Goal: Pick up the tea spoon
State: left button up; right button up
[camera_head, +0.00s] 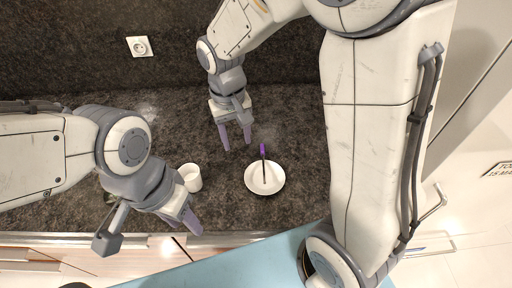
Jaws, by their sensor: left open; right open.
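The tea spoon (263,152) has a purple handle end and a thin dark shaft. It lies with its lower part over a white plate (273,188), and its purple end sticks out past the plate's far rim. My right gripper (237,146) is open and empty, just left of the purple end and apart from it. My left gripper (191,222) is near the counter's front edge, below a white cup; its fingers look close together from this angle, and I see nothing held in it.
The white cup (194,183) stands left of the plate, close to my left gripper. The dark stone counter (185,125) has free room behind the cup. A wall with a socket (139,46) rises at the back. Drawer fronts lie below the counter's front edge.

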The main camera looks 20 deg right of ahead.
jog(key=w+d+f+m, duration=0.3)
jog(key=w+d+f, duration=0.2)
jog(key=w+d, duration=0.25)
jog(key=h, duration=0.1)
send_over(263, 150)
jog(key=shift+m, duration=0.3)
jog(key=f, duration=0.3)
jog(key=a+f, duration=0.1)
jog(key=f, duration=0.1)
jog(key=shift+w, duration=0.3)
jog(key=f, duration=0.1)
jog(key=f+p, duration=0.1)
jog(key=f, duration=0.1)
jog(key=f+p, duration=0.1)
jog(key=f, duration=0.1)
jog(key=shift+s+d+f, duration=0.2)
jog(key=shift+s+d, duration=0.05)
jog(key=shift+d, duration=0.1)
jog(key=shift+f, duration=0.4)
jog(key=shift+c, duration=0.3)
grip_shut()
